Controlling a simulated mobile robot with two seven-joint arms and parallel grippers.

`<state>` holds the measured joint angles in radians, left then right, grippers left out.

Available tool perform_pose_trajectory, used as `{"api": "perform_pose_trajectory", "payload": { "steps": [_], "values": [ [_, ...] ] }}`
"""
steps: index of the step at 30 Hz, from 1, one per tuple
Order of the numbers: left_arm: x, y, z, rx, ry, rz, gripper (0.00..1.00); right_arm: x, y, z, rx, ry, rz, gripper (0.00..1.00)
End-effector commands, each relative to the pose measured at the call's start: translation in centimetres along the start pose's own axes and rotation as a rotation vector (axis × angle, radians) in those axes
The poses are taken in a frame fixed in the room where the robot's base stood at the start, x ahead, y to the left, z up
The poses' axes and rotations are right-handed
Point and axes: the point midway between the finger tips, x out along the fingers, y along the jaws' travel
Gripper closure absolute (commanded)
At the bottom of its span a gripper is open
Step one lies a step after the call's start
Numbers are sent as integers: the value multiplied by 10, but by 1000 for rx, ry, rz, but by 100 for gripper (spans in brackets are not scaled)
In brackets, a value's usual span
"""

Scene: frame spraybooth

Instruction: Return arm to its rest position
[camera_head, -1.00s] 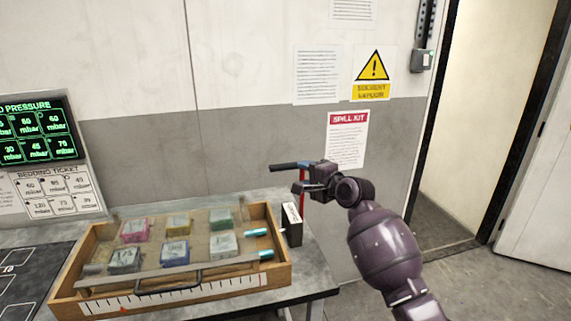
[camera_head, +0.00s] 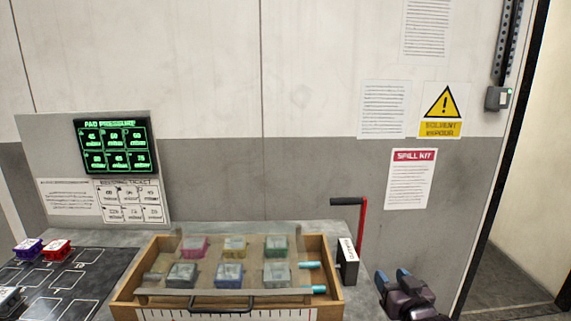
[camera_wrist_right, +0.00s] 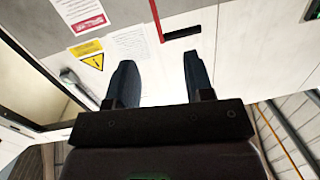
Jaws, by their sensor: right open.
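My right gripper (camera_head: 393,279) is at the lower right of the head view, to the right of the workbench's box and crank. It is open and empty, with dark fingers pointing up. My left gripper is not in view.
The wooden box (camera_head: 126,312) with several coloured blocks under a clear cover sits on the grey bench. A dark mat (camera_head: 70,305) with blocks lies at left. A pressure display (camera_head: 115,147) stands behind. A doorway (camera_head: 515,240) opens at right.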

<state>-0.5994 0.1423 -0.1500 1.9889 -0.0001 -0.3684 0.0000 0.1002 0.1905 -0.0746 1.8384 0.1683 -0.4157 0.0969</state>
Motion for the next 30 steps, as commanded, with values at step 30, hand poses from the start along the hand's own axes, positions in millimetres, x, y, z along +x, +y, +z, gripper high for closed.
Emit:
{"api": "perform_pose_trajectory", "payload": {
  "steps": [30],
  "values": [
    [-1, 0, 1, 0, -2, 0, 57, -273, 6, 231, -106, -476, 142, 52]
  ]
}}
